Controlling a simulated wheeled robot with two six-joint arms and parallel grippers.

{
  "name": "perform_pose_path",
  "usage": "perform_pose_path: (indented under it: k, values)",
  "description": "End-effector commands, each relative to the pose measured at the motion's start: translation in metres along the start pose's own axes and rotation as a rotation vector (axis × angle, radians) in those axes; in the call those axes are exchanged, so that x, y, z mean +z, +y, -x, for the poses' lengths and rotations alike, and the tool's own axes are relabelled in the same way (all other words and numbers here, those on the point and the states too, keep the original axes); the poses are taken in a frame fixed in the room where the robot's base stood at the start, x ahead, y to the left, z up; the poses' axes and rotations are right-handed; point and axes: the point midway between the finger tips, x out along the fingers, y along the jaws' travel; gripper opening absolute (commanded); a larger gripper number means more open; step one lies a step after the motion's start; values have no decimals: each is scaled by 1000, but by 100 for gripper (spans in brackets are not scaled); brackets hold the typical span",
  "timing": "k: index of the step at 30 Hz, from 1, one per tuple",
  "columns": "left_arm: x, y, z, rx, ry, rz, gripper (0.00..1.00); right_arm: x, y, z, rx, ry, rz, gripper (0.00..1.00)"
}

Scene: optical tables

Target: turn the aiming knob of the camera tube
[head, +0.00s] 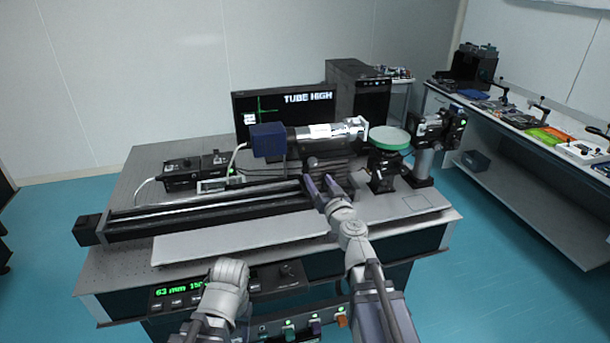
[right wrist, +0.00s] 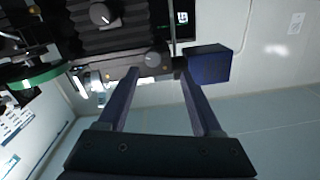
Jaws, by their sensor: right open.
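The camera tube (head: 312,134) lies level on a dark mount above the optical table, with a dark blue box (head: 268,140) at its left end. The blue box (right wrist: 208,65) also shows in the right wrist view. A grey round knob (right wrist: 153,59) is on the dark mount there, and a second knob with a white mark (right wrist: 101,13) is farther up. My right gripper (head: 322,184) is open at the front of the mount. Its fingertips (right wrist: 158,73) are spread either side of the grey knob's line, with nothing between them. My left gripper is not visible; only its arm shows.
A screen (head: 284,106) behind the tube reads "TUBE HIGH". A long dark rail (head: 205,208) runs left of the mount. A green-rimmed disc (head: 390,137) on a stand is close on the right. A panel with green digits (head: 180,292) is at the table's front.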

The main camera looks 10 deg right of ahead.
Motion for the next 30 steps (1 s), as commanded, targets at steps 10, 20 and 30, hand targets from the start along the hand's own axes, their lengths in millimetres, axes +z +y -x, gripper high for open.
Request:
perform_pose_path:
  k: [10,20,30]
  values:
    - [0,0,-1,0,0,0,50,-3,12,-5,35,16,-6,67]
    - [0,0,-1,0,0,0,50,-4,13,-47,33,15,-6,67]
    - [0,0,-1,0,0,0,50,-4,14,-79,32,15,-7,67]
